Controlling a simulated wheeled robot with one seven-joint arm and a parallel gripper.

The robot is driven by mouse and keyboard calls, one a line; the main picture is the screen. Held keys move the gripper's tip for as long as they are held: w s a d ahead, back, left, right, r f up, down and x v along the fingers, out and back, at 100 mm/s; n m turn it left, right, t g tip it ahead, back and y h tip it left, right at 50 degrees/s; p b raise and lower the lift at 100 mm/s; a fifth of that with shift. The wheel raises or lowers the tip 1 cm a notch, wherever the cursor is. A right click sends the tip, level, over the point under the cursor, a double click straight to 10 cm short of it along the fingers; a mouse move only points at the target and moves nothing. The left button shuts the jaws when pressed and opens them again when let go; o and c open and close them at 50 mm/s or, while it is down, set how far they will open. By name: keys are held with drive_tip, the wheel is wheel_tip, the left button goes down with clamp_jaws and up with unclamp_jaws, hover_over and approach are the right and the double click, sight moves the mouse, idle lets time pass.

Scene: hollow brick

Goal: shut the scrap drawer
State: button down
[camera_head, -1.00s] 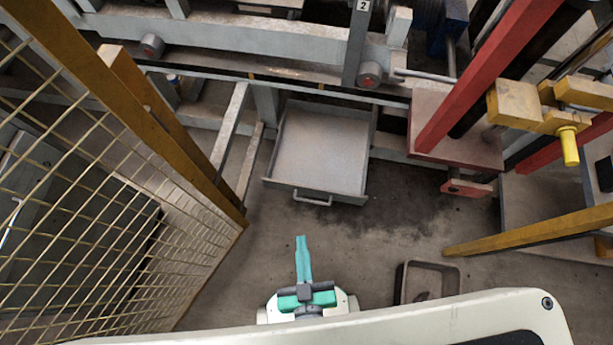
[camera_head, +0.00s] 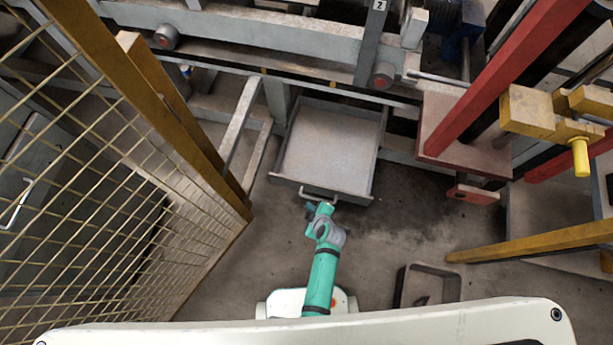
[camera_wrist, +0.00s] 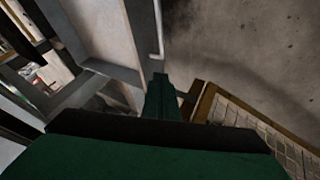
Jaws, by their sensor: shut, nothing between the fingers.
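The scrap drawer (camera_head: 325,150) is a grey open-topped metal box, pulled out from under the machine frame in the head view. Its bar handle (camera_head: 318,195) is on the near front panel. My gripper (camera_head: 318,208) is shut and empty, just in front of the drawer front at the handle; I cannot tell if it touches. In the wrist view, my gripper (camera_wrist: 160,80) points toward the drawer front (camera_wrist: 143,30), with the pale handle (camera_wrist: 158,35) just beyond the fingertips. The gripper and arm hide part of the handle area in the head view.
A yellow-framed mesh fence (camera_head: 130,190) stands left of the drawer. A red post (camera_head: 500,85) and a yellow bar (camera_head: 530,242) are on the right. A dark tray (camera_head: 455,288) lies on the floor near my base. The floor right of my arm is mostly clear.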

drive_tip(key=w, duration=0.1)
approach(303, 185)
wheel_tip(303, 185, down, 3)
drive_tip(key=s+a, duration=0.1)
drive_tip(key=a, duration=0.1)
drive_tip(key=shift+w+d+f+n, duration=0.1)
drive_tip(key=shift+w+d+n, duration=0.25)
drive_tip(key=shift+w, duration=0.55)
drive_tip(key=shift+w+d, duration=0.3)
drive_tip(key=shift+w, duration=0.55)
